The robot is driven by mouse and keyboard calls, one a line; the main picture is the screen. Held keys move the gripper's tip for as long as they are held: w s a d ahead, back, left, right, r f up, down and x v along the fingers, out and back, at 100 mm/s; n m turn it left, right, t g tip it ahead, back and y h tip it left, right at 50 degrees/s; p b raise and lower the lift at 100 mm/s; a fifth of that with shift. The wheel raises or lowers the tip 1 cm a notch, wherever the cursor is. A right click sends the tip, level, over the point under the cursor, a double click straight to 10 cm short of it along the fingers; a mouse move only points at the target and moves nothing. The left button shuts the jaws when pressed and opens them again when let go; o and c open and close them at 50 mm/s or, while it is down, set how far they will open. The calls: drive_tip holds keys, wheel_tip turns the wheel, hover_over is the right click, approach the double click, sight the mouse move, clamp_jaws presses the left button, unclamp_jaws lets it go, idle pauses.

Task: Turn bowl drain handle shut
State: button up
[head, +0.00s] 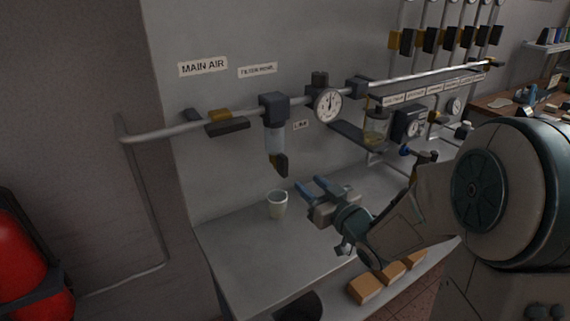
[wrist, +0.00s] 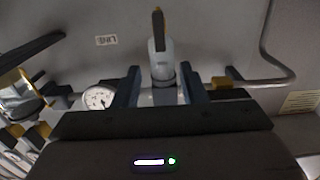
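The filter bowl (head: 275,138) hangs under a dark block on the metal pipe, below the "FILTER BOWL" label. Its drain handle (head: 279,164), dark with a yellowish part, hangs at the bowl's lower end. In the wrist view the bowl (wrist: 161,60) shows between my fingers in the picture, with the drain handle (wrist: 158,28) beyond it. My gripper (head: 312,188) is open and empty, with its two blue fingers apart, below and to the right of the handle in the head view. The gripper also shows in the wrist view (wrist: 157,84). It is apart from the handle.
A gauge (head: 327,104) and the main air valve handle (head: 222,123) are on the pipe (head: 180,131).

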sight(286, 164)
drive_tip(key=p+x, duration=0.2)
drive_tip(key=x, duration=0.9)
clamp_jaws()
